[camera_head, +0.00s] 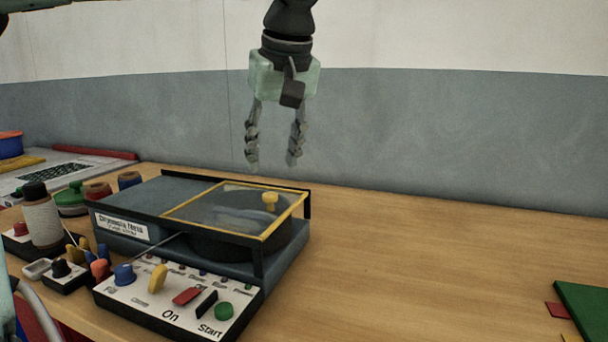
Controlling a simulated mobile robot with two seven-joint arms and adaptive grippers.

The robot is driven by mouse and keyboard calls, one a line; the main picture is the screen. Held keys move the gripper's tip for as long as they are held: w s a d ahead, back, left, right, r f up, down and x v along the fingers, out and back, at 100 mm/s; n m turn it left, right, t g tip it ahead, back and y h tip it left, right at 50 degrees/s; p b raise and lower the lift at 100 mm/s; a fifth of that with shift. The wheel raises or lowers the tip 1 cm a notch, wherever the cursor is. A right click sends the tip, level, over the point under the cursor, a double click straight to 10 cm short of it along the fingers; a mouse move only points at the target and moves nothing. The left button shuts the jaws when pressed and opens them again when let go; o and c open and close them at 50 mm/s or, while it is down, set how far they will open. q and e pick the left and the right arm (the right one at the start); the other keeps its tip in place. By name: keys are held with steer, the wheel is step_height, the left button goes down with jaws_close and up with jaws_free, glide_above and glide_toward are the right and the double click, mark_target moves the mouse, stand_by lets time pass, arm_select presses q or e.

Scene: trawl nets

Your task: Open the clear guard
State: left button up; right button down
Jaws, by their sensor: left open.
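The clear guard (215,205) is a see-through panel with a yellow frame. It lies flat over a dark round part (240,240) on the blue-grey machine (135,195), which has a black rail frame. A yellow knob (269,201) stands at the guard's right side. My left gripper (272,163) hangs above and behind the machine, fingers pointing down and apart. It is empty and does not touch the guard. My right gripper is not in view.
A white control panel (140,300) with coloured knobs and switches fronts the machine. A thread spool (41,218), small pots and knobs crowd the left. The wooden table (420,260) is clear on the right up to a green board (588,310). A grey and white wall stands behind.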

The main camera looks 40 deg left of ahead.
mark_target(270, 194)
arm_select(q)
steer(key=x, duration=0.6)
steer(key=shift+w+a+f, duration=0.15)
steer(key=shift+f, duration=0.25)
steer(key=shift+w+a+f, duration=0.1)
steer(key=shift+f, duration=0.2)
steer(key=c, duration=0.8)
jaws_close()
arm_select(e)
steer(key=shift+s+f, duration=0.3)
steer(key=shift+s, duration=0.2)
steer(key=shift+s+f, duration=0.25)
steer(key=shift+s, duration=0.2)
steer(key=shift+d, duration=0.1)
